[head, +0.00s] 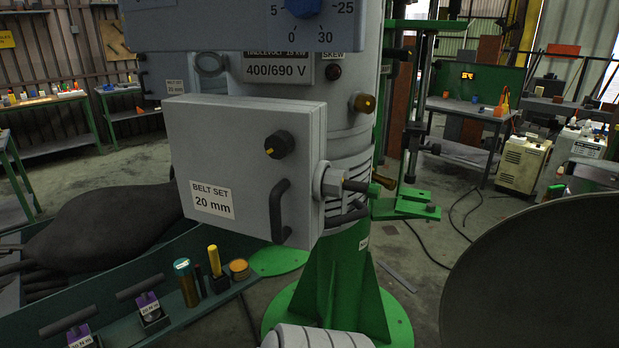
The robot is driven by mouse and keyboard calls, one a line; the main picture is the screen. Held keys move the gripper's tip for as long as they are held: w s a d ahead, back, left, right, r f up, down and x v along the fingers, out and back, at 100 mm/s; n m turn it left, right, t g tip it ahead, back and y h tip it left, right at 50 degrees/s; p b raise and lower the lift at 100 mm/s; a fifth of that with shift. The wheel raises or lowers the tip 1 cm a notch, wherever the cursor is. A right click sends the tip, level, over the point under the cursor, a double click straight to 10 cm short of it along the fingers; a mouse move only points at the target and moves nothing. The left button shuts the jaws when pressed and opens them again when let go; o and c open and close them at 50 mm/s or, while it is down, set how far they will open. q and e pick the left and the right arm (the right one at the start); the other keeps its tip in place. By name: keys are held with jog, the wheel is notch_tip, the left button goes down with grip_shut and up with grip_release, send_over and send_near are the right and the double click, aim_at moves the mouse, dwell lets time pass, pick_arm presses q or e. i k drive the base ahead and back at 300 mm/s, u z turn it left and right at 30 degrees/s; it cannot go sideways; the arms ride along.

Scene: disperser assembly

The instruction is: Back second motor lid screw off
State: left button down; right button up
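The grey machine column (345,140) stands in the middle, with a 400/690 V plate (279,70) near its top. A light grey box (235,150) labelled "BELT SET 20 mm" hides much of its front. The box has a black knob (278,144) and a dark handle (281,211). I cannot make out which part is the motor lid, and no lid screw is clearly visible. Neither of my grippers is recognisable in this view.
A green tray (215,300) at lower left holds a teal-capped cylinder (186,282), a yellow-handled tool (215,262) and purple-labelled tools. A dark rounded shape (110,228) lies behind it. A large dark disc (540,280) fills the lower right. A green bench (468,108) stands behind.

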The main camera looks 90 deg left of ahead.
aim_at(280, 144)
jog(key=u, duration=3.25)
